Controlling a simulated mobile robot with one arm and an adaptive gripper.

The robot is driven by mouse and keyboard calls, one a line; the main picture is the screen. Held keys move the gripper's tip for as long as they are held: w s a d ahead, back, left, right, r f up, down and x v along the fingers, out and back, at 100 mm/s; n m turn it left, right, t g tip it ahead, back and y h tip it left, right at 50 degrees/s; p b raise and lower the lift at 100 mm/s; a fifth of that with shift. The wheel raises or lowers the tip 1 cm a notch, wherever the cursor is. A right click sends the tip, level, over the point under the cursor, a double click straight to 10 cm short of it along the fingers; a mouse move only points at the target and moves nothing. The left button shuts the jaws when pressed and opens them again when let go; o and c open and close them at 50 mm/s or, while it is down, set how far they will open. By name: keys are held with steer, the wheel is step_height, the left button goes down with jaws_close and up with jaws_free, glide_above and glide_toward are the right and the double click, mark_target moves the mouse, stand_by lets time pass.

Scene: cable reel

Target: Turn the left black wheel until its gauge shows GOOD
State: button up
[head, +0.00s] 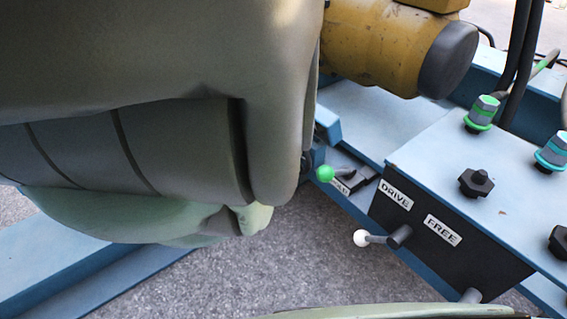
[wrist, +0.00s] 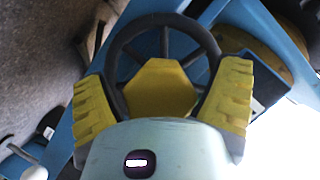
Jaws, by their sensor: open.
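In the wrist view, a dark spoked wheel (wrist: 165,22) is beyond my gripper (wrist: 165,76), between and behind its two yellow-padded fingers. The fingers are spread wide, with the rim showing between them. The wheel's lower part is hidden behind the yellow palm and fingers; I cannot tell whether the fingers touch the rim. I cannot tell from this view whether it is the left wheel. In the head view, my arm covers the left and centre, and neither the wheel nor my fingertips show. No gauge face or GOOD mark can be read in either view.
In the head view, a blue control box (head: 460,140) at the right carries black knobs (head: 476,182), green-ringed fittings (head: 482,112) and DRIVE and FREE labels. A white-ball lever (head: 361,238) and a green-ball lever (head: 325,173) stick out nearby. A yellow cylinder (head: 390,45) lies behind.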

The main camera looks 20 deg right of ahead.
steer(key=c, duration=1.3)
